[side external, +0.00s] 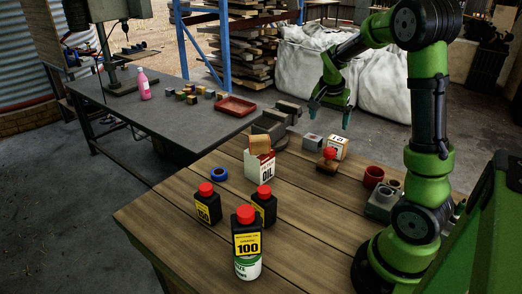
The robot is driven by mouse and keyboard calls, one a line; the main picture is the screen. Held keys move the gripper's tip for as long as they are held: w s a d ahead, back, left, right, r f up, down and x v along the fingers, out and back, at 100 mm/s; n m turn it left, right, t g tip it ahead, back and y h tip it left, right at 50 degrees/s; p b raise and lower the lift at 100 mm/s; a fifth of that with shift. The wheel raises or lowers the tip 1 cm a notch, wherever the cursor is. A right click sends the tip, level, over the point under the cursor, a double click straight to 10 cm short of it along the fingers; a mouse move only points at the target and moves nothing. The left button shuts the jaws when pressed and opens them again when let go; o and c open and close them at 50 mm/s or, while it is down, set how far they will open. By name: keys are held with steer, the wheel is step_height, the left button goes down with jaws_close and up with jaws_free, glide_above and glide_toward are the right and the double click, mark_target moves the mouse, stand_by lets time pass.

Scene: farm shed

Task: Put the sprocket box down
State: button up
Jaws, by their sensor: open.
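My gripper (330,114) is open, fingers pointing down, with nothing seen between them. It hangs above the back of the wooden bench. Below it stands a small box with a white, dark-marked face and tan sides (337,146). It looks upright on the bench, and the gripper appears clear of it. A small grey box (312,142) with a red mark sits just left of it. A plain brown box (260,145) shows at the top of the white and red oil carton (260,166). I cannot read which of these is the sprocket box.
Black bottles with red caps, including a large one (247,245), stand at the front of the wooden bench (185,236). A blue tape roll (219,174), a red-knobbed stamp (328,160), a red cup (373,176) and a grey vise (278,122) stand around. The bench's front left is clear.

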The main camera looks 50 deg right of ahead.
steer(key=a+r+n+t+y, duration=0.2)
steer(key=a+r+n, duration=0.1)
steer(key=a, duration=0.5)
steer(key=a+r+n+t+y, duration=0.1)
steer(key=a+r+n+t, duration=0.15)
steer(key=a, duration=0.65)
steer(key=s+a+r+n+t+y, duration=0.1)
steer(key=s+a+n, duration=0.2)
steer(key=a, duration=0.4)
steer(key=s+a+r+n+y, duration=0.1)
steer(key=s+a+r+n, duration=0.1)
steer(key=s+a+n, duration=0.2)
steer(key=a, duration=0.3)
steer(key=shift+s+a+t+y, duration=0.35)
steer(key=shift+a+y, duration=0.05)
steer(key=shift+n, duration=0.25)
